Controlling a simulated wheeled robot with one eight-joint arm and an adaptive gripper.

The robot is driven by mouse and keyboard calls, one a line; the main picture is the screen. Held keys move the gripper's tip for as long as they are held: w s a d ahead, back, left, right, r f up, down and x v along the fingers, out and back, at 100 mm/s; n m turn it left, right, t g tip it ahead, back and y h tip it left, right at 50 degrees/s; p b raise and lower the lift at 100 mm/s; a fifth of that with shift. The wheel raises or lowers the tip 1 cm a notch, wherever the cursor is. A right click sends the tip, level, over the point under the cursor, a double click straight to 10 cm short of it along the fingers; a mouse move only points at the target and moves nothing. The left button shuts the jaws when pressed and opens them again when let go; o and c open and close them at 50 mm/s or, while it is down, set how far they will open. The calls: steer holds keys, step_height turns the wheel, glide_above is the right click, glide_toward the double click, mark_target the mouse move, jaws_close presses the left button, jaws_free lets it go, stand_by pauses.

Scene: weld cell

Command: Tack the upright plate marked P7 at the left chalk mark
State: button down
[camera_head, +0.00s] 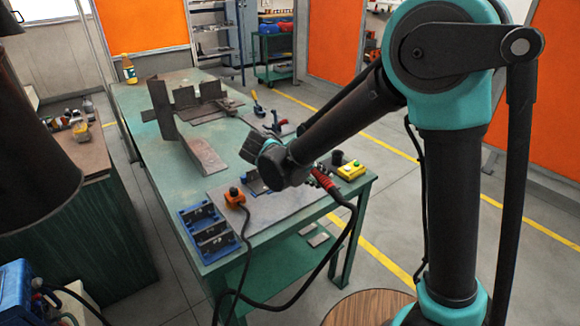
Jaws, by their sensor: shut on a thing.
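My gripper (258,150) is over the near part of the green welding table (135,125), mostly hidden by my wrist. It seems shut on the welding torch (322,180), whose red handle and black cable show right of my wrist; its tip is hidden. Several dark upright plates stand on the table's far half: a tall one (161,108) at the left, and shorter ones (184,97) and (210,90) behind it to the right. A long plate or angle (205,155) runs from them toward my gripper. No P7 marking or chalk mark is readable.
A blue tray (210,232) and an orange device (235,197) with a cable are at the near edge. A yellow box (351,171) sits at the near right corner, and clamps (275,122) along the right edge. A bottle (128,69) stands at the far end.

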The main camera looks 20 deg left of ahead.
steer(key=shift+w+a+f, duration=0.15)
steer(key=shift+a+f, duration=0.05)
steer(key=shift+f, duration=0.1)
stand_by(0.6)
steer(key=shift+w+a+f, duration=0.4)
steer(key=shift+a+f, duration=0.05)
steer(key=shift+f, duration=0.25)
steer(key=shift+s+a, duration=0.35)
steer(key=shift+s, duration=0.1)
stand_by(1.4)
steer(key=shift+r, duration=0.1)
steer(key=s+d+r, duration=0.2)
steer(key=r, duration=0.1)
steer(key=shift+d+r, duration=0.3)
steer(key=shift+d, duration=0.05)
steer(key=shift+r, duration=3)
